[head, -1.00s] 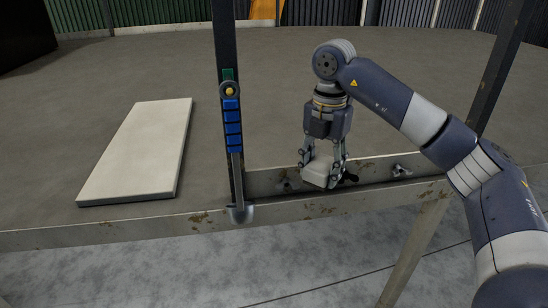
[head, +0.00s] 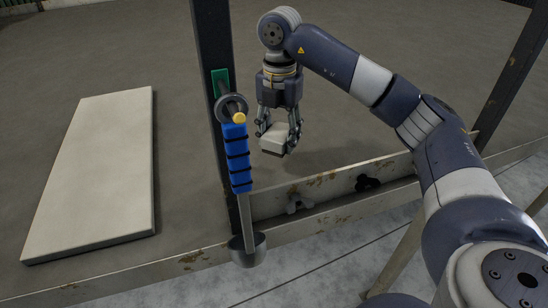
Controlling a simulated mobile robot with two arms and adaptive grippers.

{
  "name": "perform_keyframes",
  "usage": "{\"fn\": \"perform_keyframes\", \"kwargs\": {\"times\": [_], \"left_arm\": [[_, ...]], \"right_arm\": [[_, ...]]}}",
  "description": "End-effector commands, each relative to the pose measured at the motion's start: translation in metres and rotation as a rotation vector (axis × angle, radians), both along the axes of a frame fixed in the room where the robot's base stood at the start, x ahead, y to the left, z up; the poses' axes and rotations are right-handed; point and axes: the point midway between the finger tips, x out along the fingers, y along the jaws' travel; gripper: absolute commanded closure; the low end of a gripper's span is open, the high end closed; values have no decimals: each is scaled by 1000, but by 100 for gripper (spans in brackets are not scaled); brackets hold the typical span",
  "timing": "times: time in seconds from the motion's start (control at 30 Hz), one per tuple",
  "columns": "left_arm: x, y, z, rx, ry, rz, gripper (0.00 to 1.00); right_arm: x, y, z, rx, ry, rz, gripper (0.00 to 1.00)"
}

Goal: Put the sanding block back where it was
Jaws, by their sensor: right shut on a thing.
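The sanding block (head: 274,139), a small white block with a dark underside, is between the fingers of my right gripper (head: 278,134). The gripper is shut on it and points down, with the block slightly tilted. Gripper and block appear to be above the brown surface (head: 340,120), behind the metal ledge with wing nuts. My left gripper is not in view.
A dark upright post (head: 213,60) carries a blue-handled tool (head: 237,155) hanging from a round holder, left of the gripper. A pale flat board (head: 98,170) lies at the left. Wing nuts (head: 296,201) sit along the rusty ledge (head: 335,186). The surface behind is clear.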

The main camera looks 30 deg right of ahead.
Motion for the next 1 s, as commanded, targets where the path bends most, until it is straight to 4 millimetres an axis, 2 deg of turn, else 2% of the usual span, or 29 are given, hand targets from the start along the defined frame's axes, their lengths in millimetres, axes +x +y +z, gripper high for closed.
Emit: {"fn": "perform_keyframes", "kwargs": {"times": [0.1, 0.27, 0.37, 0.5, 0.63, 0.77, 0.9, 0.93, 1.0], "left_arm": [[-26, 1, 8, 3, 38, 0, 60], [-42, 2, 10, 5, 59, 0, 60], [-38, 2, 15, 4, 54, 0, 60], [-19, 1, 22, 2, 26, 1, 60], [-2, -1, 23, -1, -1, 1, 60], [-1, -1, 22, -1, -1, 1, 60], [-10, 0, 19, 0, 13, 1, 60], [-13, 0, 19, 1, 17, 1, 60], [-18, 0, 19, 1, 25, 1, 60]], "right_arm": [[-1, -1, -20, -2, 3, -1, 73], [0, 0, -36, 0, 0, 0, 73], [-1, -1, -49, -2, 3, 0, 73], [0, 0, -67, -1, 1, 0, 73], [0, 0, -73, -1, -3, 0, 73], [0, 0, -73, -1, -3, 0, 73], [0, 0, -76, 0, -1, 0, 73], [0, 0, -75, 0, -1, 0, 49], [0, 0, -75, 0, -1, 0, 34]]}}
